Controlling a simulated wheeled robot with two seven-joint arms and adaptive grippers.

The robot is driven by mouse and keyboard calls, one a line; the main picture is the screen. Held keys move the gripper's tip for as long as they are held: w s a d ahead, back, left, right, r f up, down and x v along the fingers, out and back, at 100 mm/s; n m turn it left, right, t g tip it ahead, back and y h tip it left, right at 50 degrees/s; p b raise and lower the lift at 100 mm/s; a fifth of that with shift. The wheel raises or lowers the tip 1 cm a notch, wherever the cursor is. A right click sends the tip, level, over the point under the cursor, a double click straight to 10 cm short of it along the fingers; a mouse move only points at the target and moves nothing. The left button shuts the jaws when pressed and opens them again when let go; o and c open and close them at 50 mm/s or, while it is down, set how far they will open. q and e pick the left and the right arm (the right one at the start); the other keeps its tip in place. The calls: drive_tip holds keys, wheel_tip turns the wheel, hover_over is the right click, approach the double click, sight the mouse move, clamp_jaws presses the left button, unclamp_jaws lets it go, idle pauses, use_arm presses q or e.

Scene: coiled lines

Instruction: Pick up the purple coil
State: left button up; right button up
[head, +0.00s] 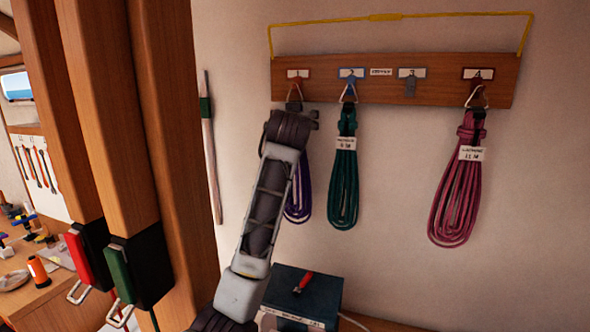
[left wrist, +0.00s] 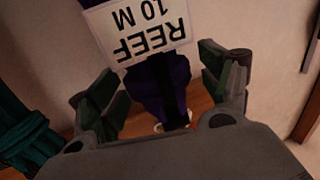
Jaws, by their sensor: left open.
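The purple coil (head: 299,205) hangs from the first hook on the wooden rail, mostly hidden behind my left arm in the head view. In the left wrist view, the purple coil (left wrist: 172,88) appears upside down with a white tag (left wrist: 137,27) reading "REEF 10 M". My left gripper (head: 292,125) is at the upper part of the coil, just below the hook. In the left wrist view, the open fingers of my left gripper (left wrist: 160,80) stand on either side of the coil, with gaps showing. My right gripper is not in view.
The wooden rail (head: 440,82) has numbered hooks. A green coil (head: 343,190) hangs close to the right of the purple one, and a pink coil (head: 456,195) hangs far right. The third hook is empty. A dark box (head: 322,292) stands below. Wooden posts (head: 165,130) rise at left.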

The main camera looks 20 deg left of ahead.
use_arm(q)
clamp_jaws()
idle(0.5)
drive_tip(key=shift+r, duration=0.3)
drive_tip(key=shift+r+b, duration=0.35)
drive_tip(key=shift+r, duration=0.1)
drive_tip(key=a+b+v, duration=0.2)
drive_tip(key=v, duration=0.6)
drive_tip(key=s+a+b+v, duration=0.1)
drive_tip(key=a+b+v, duration=0.1)
drive_tip(key=v, duration=0.7)
drive_tip(key=shift+s+a+b, duration=0.2)
drive_tip(key=shift+b, duration=0.25)
drive_tip(key=shift+r, duration=0.1)
